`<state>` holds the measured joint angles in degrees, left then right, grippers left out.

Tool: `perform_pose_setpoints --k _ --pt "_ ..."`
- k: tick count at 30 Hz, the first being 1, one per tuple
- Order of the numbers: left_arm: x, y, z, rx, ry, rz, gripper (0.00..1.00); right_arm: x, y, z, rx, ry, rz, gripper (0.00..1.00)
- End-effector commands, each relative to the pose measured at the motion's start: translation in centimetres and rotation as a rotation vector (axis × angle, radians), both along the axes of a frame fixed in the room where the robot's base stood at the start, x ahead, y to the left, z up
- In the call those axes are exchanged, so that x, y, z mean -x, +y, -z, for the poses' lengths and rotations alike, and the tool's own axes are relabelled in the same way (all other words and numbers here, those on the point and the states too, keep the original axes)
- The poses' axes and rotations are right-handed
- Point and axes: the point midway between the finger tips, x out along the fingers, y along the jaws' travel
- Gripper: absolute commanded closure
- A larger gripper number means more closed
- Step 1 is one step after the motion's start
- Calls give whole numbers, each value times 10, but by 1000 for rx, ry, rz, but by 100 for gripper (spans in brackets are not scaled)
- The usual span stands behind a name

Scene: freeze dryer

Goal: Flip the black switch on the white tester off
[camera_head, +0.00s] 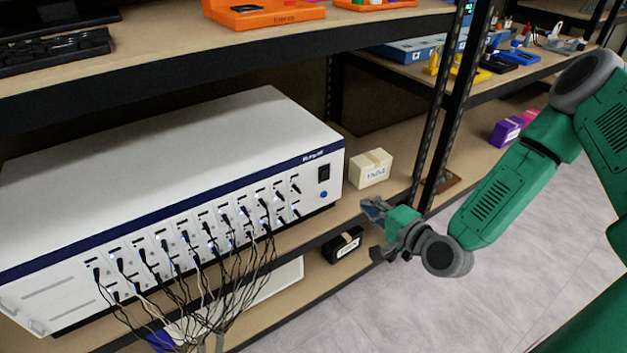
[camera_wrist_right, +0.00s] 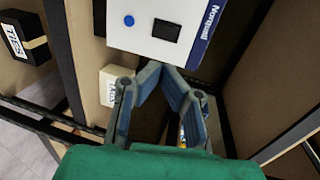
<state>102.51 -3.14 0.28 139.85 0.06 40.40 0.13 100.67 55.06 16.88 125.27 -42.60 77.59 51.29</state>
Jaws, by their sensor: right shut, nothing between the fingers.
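The white tester (camera_head: 170,150) is a long box on the middle shelf, with a dark blue stripe along its front. Its black switch (camera_head: 323,173) is at the right end of the front panel, above a round blue button (camera_head: 323,194). The right wrist view shows the switch (camera_wrist_right: 166,31) and the blue button (camera_wrist_right: 129,20) on the white panel (camera_wrist_right: 145,43). My right gripper (camera_head: 372,206) is shut and empty, in front of and to the right of the switch, apart from it. The gripper (camera_wrist_right: 160,68) also shows below the switch in the wrist view. My left gripper is not in view.
Several black cables (camera_head: 215,270) hang from the tester's front. A cream box (camera_head: 371,168) stands right of the tester, and a black box (camera_head: 343,244) sits on the shelf below. A black rack post (camera_head: 445,110) rises right of them, near my right arm.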

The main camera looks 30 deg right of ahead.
Motion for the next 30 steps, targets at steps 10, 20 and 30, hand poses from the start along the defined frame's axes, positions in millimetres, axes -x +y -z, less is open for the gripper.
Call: perform_pose_setpoints --k 10,20,30 --pt "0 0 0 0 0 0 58 -1 -2 -2 -7 -9 6 100" --pt "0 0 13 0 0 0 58 -37 1 7 -3 -12 4 100" --pt "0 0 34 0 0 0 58 -106 7 19 -4 -11 5 100"
